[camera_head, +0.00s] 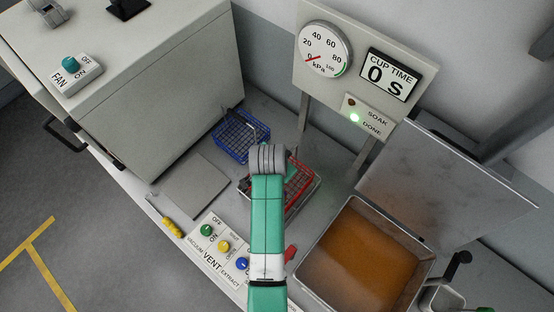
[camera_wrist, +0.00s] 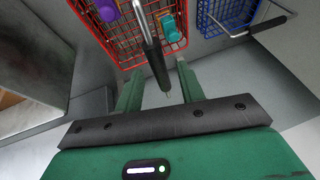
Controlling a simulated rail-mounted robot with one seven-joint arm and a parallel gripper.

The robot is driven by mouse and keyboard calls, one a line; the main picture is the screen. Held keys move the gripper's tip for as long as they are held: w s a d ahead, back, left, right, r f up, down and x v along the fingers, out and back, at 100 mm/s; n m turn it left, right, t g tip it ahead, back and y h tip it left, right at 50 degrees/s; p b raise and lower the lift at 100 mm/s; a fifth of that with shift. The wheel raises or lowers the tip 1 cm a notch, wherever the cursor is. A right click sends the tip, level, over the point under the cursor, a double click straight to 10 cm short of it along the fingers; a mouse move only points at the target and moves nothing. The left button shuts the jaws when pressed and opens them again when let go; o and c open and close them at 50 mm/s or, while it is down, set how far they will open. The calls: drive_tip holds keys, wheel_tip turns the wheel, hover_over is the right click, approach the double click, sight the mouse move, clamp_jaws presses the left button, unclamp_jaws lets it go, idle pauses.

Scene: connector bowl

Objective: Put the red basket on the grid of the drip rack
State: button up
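The red basket (camera_head: 310,178) is a wire basket on the bench, partly hidden behind my arm in the head view. In the wrist view the red basket (camera_wrist: 88,18) holds a purple and a teal piece. Its handle has a dark grip (camera_wrist: 153,60), which shows between my gripper's (camera_wrist: 158,76) two green fingers with gaps on both sides. My gripper is open; in the head view its fingers are hidden behind the arm. A grey metal rim (camera_head: 302,207) shows beside the red basket; I cannot tell whether it is the drip rack, and no bare grid shows clearly.
A blue wire basket (camera_head: 232,140) stands close behind, left of the red one. An open tank of brown liquid (camera_head: 362,258) with a raised lid (camera_head: 440,190) is at right. The gauge panel (camera_head: 345,65) rises behind. A flat grey plate (camera_head: 193,184) and vent switches (camera_head: 222,245) lie left.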

drive_tip(key=v, duration=0.7)
drive_tip(key=w+r+n+t, duration=0.2)
drive_tip(key=r+t, duration=0.3)
drive_tip(key=r, duration=1.1)
drive_tip(key=w+r+n+t, duration=0.2)
drive_tip(key=r+t, duration=0.4)
drive_tip(key=r, duration=1)
drive_tip(key=s+r+n+t, duration=0.2)
drive_tip(key=s+r+t, duration=0.2)
drive_tip(key=s+r, duration=0.4)
drive_tip(key=s+d+r+n+t+y, duration=0.1)
drive_tip(key=s+r+t, duration=0.4)
drive_tip(key=r, duration=1.1)
drive_tip(key=s+n, duration=0.1)
drive_tip(key=s, duration=0.2)
drive_tip(key=shift+s+r, duration=0.2)
drive_tip(key=shift+s, duration=0.05)
